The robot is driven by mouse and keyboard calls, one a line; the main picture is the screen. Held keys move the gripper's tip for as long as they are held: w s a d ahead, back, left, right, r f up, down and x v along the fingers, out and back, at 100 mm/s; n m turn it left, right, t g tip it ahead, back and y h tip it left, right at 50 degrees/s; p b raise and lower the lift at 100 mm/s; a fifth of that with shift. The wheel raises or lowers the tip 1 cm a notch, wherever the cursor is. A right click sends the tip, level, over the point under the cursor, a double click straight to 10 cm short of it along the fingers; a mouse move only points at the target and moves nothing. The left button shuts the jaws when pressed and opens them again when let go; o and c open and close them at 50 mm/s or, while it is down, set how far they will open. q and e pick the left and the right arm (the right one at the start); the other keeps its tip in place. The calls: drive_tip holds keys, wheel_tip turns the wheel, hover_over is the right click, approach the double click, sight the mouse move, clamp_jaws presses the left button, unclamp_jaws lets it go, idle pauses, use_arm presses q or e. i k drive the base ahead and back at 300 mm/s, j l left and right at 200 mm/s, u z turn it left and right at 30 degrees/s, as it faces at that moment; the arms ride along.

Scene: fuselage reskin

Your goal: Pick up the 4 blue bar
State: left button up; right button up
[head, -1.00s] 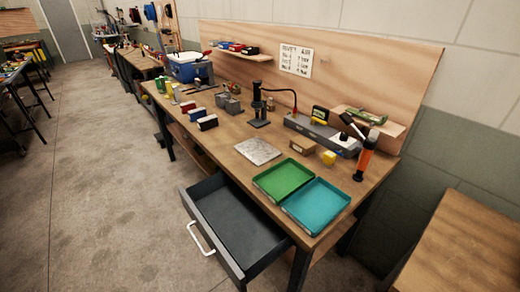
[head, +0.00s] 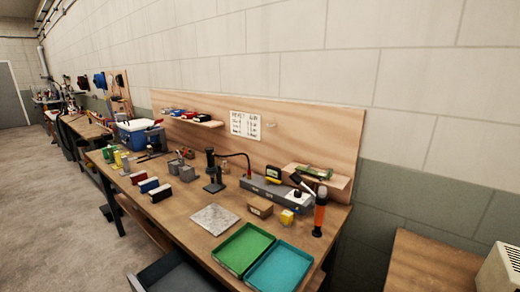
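Neither of my grippers is in view. I cannot make out a thing that is surely the blue bar. A small blue block (head: 149,185) stands on the long wooden workbench (head: 185,222), between a red block (head: 139,177) and a black block (head: 160,194). Small blue and red items lie on the wall shelf (head: 188,119), too small to tell apart. A green tray (head: 243,249) and a teal tray (head: 279,269) lie side by side at the bench's near end and look empty.
A dark drawer (head: 178,276) stands out from the bench front. A blue and white cooler (head: 133,137), a black stand (head: 212,172), a grey long case (head: 262,187) and an orange-black tool (head: 320,213) stand on the bench. The floor at left (head: 40,215) is clear.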

sight(147, 186)
drive_tip(key=u, duration=1.1)
